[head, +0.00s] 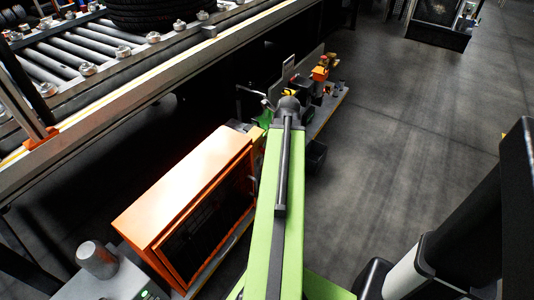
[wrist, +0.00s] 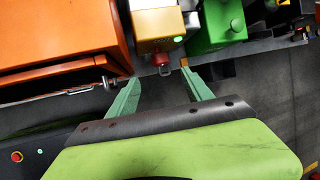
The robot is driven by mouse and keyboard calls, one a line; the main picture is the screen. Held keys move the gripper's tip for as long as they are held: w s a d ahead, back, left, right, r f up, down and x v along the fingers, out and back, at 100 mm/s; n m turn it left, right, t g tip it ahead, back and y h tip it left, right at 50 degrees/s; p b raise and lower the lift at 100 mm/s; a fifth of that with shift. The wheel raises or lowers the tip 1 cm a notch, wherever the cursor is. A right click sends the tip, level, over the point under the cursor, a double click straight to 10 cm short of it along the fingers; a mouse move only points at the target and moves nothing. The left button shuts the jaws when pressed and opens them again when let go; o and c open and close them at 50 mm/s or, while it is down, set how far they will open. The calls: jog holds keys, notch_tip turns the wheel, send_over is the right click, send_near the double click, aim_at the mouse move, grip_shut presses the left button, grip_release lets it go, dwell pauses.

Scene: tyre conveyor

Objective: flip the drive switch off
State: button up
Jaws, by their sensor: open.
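In the wrist view a yellow-orange box (wrist: 157,24) has a lit green lamp on its front and a small red knob (wrist: 160,58) at its lower edge. The red knob may be the drive switch; I see no label, and I cannot tell its position. My gripper (wrist: 161,77) is open, its two pale green fingers pointing at the box's lower edge. The knob lies just beyond and between the fingertips, with nothing gripped. In the head view my green arm hides the gripper and most of this box.
An orange cabinet (head: 190,205) stands left of my arm, with a conveyor (head: 75,62) carrying a black tyre (head: 150,12) behind. A green box (wrist: 212,24) sits right of the yellow-orange one. Another red button (wrist: 16,157) is at lower left. Open floor (head: 425,110) lies right.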

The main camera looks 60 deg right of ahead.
jog(key=b+x, duration=0.9)
jog(key=x, duration=0.3)
jog(key=shift+f+b, duration=0.35)
jog(key=shift+w+r, duration=0.1)
